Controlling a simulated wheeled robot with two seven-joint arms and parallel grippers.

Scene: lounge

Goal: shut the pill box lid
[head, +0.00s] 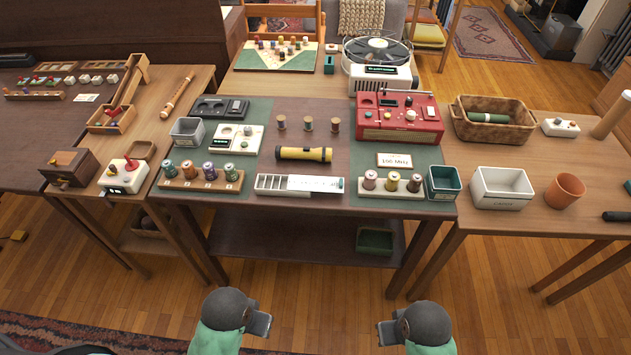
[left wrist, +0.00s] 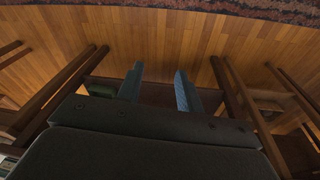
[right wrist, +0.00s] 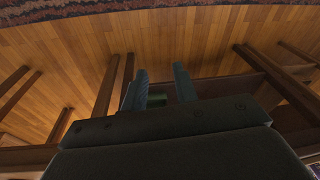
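The pill box (head: 270,183) is a long, low white box near the front edge of the middle table. Its left compartments are uncovered. A pale lid (head: 316,183) with small markings covers the right part and reaches the right end. My left gripper (head: 262,324) is in front of the table, below and left of the box, apart from it. Its two fingers stand apart and empty in the left wrist view (left wrist: 159,85). My right gripper (head: 388,333) is in front of the table, below and right of the box. Its fingers also stand apart and empty in the right wrist view (right wrist: 160,85).
A yellow flashlight (head: 303,154) lies just behind the box. A spool rack (head: 200,184) stands to its left, another (head: 391,192) to its right. A green bin (head: 443,182) is farther right. The floor before the table is clear; a lower shelf (head: 300,240) lies under it.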

